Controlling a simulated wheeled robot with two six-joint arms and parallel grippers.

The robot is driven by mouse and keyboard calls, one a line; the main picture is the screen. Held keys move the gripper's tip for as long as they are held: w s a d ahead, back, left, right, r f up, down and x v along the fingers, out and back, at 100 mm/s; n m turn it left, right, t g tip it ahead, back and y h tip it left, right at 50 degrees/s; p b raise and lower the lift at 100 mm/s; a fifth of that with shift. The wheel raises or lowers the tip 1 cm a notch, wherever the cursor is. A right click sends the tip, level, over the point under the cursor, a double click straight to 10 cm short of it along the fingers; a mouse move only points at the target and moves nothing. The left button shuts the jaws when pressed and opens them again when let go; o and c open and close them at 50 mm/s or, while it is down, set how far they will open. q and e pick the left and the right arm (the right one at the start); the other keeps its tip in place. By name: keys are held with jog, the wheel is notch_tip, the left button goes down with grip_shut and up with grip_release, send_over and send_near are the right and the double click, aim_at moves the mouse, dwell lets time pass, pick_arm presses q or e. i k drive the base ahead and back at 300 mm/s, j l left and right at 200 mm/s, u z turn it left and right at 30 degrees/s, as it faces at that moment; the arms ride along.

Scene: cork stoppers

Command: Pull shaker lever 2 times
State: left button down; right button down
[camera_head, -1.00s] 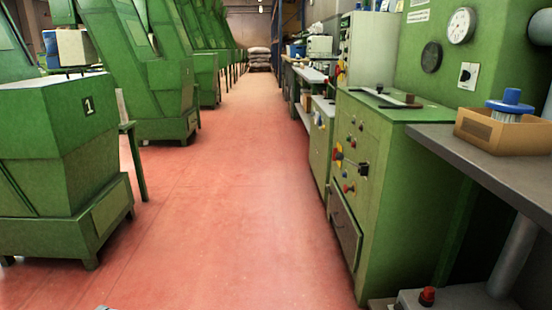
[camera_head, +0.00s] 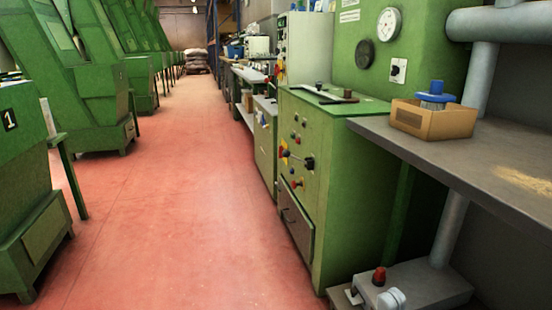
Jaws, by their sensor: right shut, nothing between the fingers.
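A lever with a dark handle (camera_head: 340,100) lies across the top of the green control cabinet (camera_head: 345,185), right of centre. A black knob (camera_head: 308,163) sticks out of the cabinet's front among several red and yellow buttons. I cannot tell for sure which of these is the shaker lever. My left gripper is out of view.
A grey bench (camera_head: 450,160) with a cardboard box (camera_head: 434,119) holding a blue-topped item stands at right. A low grey box with a red knob (camera_head: 379,276) sits below it. Green machines (camera_head: 95,80) line the left. The red floor (camera_head: 170,200) between is clear.

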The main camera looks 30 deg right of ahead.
aim_at(285, 154)
jog(key=i+l, duration=0.55)
jog(key=i, duration=0.3)
